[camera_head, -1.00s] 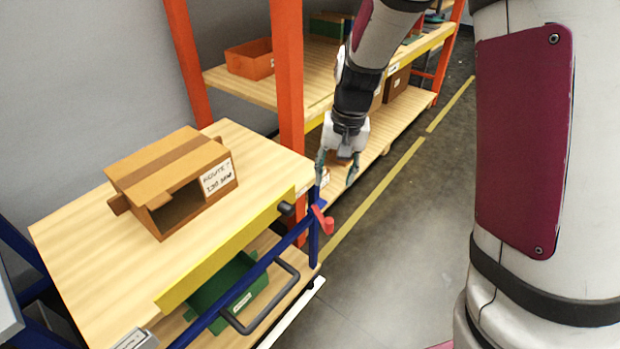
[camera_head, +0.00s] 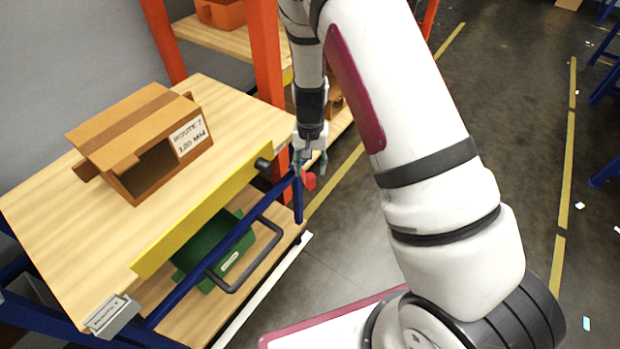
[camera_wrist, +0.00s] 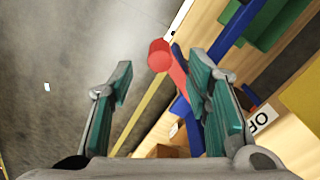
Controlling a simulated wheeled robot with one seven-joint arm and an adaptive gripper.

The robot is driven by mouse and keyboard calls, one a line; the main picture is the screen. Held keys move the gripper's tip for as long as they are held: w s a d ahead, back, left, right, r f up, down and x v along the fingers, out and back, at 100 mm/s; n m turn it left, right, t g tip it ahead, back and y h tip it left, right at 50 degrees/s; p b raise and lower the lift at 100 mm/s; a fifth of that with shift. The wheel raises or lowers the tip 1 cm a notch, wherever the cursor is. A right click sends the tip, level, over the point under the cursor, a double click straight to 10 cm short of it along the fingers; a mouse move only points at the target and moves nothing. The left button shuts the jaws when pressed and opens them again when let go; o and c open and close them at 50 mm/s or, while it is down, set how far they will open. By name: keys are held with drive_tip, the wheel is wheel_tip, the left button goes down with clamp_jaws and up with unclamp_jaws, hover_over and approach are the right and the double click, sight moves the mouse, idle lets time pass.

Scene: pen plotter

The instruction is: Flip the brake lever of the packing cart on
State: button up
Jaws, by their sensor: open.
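The packing cart (camera_head: 225,99) stands at the left with a wooden top and a blue frame. Its brake lever (camera_head: 309,181) has a red knob and sits at the cart's corner on the blue post. In the wrist view the red lever (camera_wrist: 159,55) reaches up between my two fingers, its knob beyond the fingertips. A plate reading "OF" (camera_wrist: 262,118) lies to the right of the fingers. My gripper (camera_head: 312,167) is open and empty, close to the lever; from the head view I cannot tell whether a finger touches it.
A cardboard box (camera_head: 135,145) sits on the cart top. A green bin (camera_head: 205,250) is on the lower shelf, behind a dark handle (camera_head: 262,262). An orange-posted shelf (camera_head: 268,65) stands behind the cart.

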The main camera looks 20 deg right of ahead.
sight(310, 176)
wheel_tip(310, 176, down, 6)
drive_tip(key=shift+r, duration=0.1)
idle(0.4)
clamp_jaws()
